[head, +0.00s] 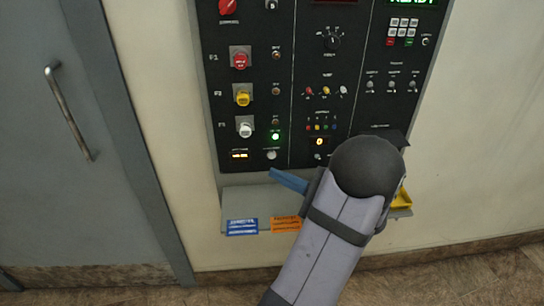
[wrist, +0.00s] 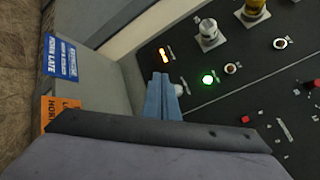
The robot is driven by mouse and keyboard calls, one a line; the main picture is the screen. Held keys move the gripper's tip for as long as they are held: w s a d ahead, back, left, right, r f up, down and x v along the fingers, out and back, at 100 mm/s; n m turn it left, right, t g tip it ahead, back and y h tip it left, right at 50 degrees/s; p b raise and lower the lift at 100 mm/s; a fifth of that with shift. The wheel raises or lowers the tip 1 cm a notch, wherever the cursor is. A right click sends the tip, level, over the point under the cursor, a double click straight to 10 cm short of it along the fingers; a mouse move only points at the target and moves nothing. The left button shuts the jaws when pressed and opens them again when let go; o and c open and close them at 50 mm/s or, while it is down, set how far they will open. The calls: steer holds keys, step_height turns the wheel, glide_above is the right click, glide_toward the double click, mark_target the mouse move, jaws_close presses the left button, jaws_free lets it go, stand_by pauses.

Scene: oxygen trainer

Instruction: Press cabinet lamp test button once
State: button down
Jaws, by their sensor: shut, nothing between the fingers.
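The dark control cabinet (head: 282,90) fills the upper middle of the head view. A small pale button (head: 271,154) sits at its lower left, right of an orange-lit display (head: 239,155). Its label is too small to read, so I cannot confirm it is the lamp test button. My gripper (head: 275,173) is shut and empty, its blue fingers just below that button. In the wrist view the fingertips (wrist: 161,78) are close beside the pale button (wrist: 179,90), which they partly cover. I cannot tell whether they touch it.
A green lamp (head: 276,136) is lit above the button. Red, yellow and white knobs line the panel's left side. A grey shelf (head: 250,202) with a blue label (head: 242,227) and an orange label (head: 286,223) juts out below. A grey door (head: 60,190) stands left.

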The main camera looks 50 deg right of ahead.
steer(key=shift+w+d, duration=1.35)
steer(key=shift+w+d, duration=0.1)
stand_by(1.2)
steer(key=shift+w+d+b, duration=0.2)
steer(key=shift+b, duration=0.1)
steer(key=shift+w+d, duration=0.3)
stand_by(0.8)
steer(key=shift+s+a, duration=0.1)
steer(key=shift+s, duration=0.05)
steer(key=shift+s+a, duration=0.45)
steer(key=shift+a, duration=0.05)
stand_by(0.5)
steer(key=s+a, duration=0.3)
steer(key=shift+s+a, duration=0.25)
stand_by(0.3)
